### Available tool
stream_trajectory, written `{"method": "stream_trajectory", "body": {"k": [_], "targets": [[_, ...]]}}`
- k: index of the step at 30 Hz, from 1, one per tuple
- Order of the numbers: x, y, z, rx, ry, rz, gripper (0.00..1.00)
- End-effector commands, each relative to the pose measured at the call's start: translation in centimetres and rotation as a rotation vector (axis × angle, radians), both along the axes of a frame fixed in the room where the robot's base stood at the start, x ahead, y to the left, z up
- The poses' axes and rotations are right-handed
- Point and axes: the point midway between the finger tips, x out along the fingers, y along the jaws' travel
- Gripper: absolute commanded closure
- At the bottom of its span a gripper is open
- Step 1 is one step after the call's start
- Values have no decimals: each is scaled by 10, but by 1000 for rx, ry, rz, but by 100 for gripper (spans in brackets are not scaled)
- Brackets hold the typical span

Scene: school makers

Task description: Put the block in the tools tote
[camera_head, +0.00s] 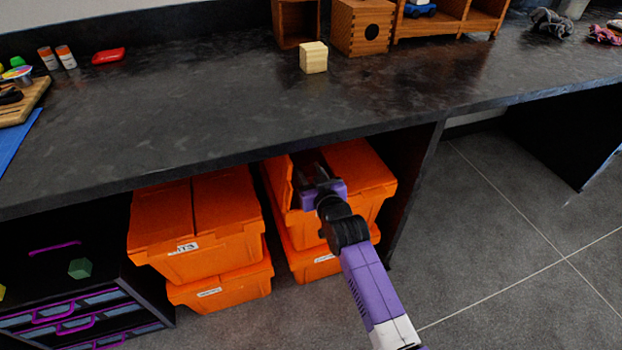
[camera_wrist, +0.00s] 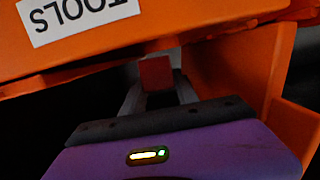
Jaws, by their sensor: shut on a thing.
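The tools tote (camera_head: 345,222) is the upper orange tote of the right stack under the counter. Its white TOOLS label (camera_wrist: 80,12) shows upside down in the wrist view. Its lid stands partly open, with a flap raised left of my gripper (camera_head: 312,168). My gripper reaches into the gap at the lid. In the wrist view, a dark red block (camera_wrist: 155,71) sits between the fingertips, and my gripper (camera_wrist: 158,88) is shut on it. The inside of the tote is dark, and the block is hidden in the head view.
Another orange tote stack (camera_head: 195,245) stands to the left. The dark counter (camera_head: 180,120) overhangs the totes. A pale wooden block (camera_head: 313,57) rests on it near wooden boxes (camera_head: 361,27). A green block (camera_head: 80,268) lies by the drawers. The floor (camera_head: 500,230) to the right is clear.

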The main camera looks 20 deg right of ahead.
Motion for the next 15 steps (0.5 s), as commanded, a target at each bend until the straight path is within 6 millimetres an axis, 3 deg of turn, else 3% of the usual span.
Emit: {"method": "stream_trajectory", "body": {"k": [10,11,14,15], "targets": [[2,0,1,0,-1,0,100],[2,0,1,0,0,0,58],[2,0,1,0,0,0,39],[2,0,1,0,0,0,39]]}}
